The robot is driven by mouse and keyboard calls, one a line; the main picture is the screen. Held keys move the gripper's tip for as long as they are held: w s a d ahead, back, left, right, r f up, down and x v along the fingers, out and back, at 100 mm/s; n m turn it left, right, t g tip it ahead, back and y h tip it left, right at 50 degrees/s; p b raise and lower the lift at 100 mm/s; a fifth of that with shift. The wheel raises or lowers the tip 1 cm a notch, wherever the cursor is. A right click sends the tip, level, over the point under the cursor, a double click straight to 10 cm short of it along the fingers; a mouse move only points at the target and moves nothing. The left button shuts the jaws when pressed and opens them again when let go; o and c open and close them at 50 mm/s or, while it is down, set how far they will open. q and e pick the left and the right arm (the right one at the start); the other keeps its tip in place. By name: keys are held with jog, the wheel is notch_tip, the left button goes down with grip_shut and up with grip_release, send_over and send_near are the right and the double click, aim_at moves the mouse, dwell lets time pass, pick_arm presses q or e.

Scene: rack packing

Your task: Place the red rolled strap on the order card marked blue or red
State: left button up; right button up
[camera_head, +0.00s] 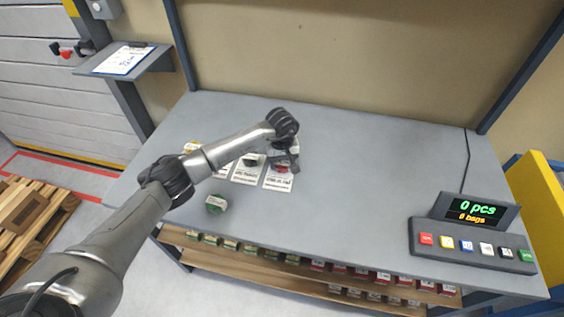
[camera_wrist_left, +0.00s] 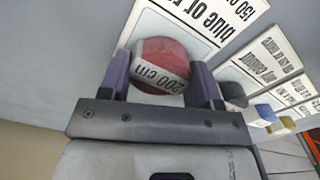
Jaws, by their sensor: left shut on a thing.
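The red rolled strap (camera_wrist_left: 165,52) carries a white band reading "200 cm" in the left wrist view. My left gripper (camera_wrist_left: 160,85) is shut on it, with one finger on each side. In the head view the red strap (camera_head: 282,169) shows partly under my left gripper (camera_head: 287,163). The order card whose text begins "blue or r" (camera_wrist_left: 210,22) lies right under or beside the strap; the gripper hides part of it. It also shows in the head view (camera_head: 279,184). I cannot tell whether the strap touches the card. My right gripper is not in view.
A neighbouring card (camera_head: 246,177) bears a black strap (camera_head: 250,160); further cards lie to its left, partly behind my arm. A green strap (camera_head: 216,204) lies nearer the front edge. A button panel with a display (camera_head: 470,210) stands at the right. The table's middle right is clear.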

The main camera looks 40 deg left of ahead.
aim_at(282, 162)
pick_arm(q)
jog(key=shift+f, duration=0.2)
jog(key=o, duration=0.9)
jog(key=shift+r, duration=0.1)
jog(key=shift+r, duration=0.6)
notch_tip(282, 162, up, 11)
jog(key=shift+r+p, duration=0.1)
jog(key=shift+p, duration=1.1)
